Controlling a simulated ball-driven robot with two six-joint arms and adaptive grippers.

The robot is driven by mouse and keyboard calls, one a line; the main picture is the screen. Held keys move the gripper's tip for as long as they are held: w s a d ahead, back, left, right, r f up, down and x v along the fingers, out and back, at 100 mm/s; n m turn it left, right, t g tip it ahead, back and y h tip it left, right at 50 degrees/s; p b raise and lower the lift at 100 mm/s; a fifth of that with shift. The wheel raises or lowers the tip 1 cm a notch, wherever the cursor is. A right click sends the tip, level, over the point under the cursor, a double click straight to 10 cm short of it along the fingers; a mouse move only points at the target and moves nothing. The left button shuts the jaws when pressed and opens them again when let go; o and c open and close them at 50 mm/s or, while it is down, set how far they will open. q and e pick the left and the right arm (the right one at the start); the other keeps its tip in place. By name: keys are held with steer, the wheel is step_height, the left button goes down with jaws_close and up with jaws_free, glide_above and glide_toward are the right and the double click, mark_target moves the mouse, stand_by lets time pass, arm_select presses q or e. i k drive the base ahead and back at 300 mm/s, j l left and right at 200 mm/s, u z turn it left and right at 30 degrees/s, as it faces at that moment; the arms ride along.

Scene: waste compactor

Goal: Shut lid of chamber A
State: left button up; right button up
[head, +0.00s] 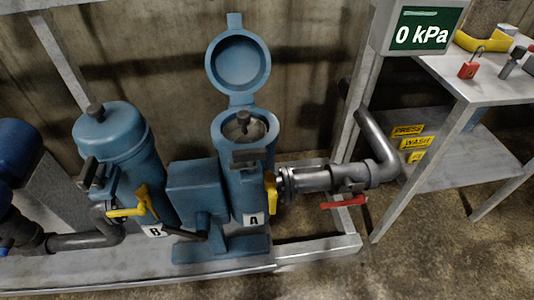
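Chamber A (247,190) is a blue upright cylinder in the middle of the head view, with a white "A" tag (253,220). Its round lid (240,65) is open, swung up and back on the hinge behind the chamber's rim (274,130). The lid's hollow underside faces me. A dark bar-shaped clamp (252,156) is at the front of the rim, and a yellow handle (270,190) is on the right side. Neither of my grippers is in view.
Chamber B (125,150), with its lid closed, stands left on the same metal frame. A grey pipe (325,180) with a red lever (343,203) runs right. A "0 kPa" display (422,30) and metal shelving (480,85) are at right, with a red padlock (469,69) on top.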

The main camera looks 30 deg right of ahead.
mark_target(238, 62)
steer(key=z, duration=0.7)
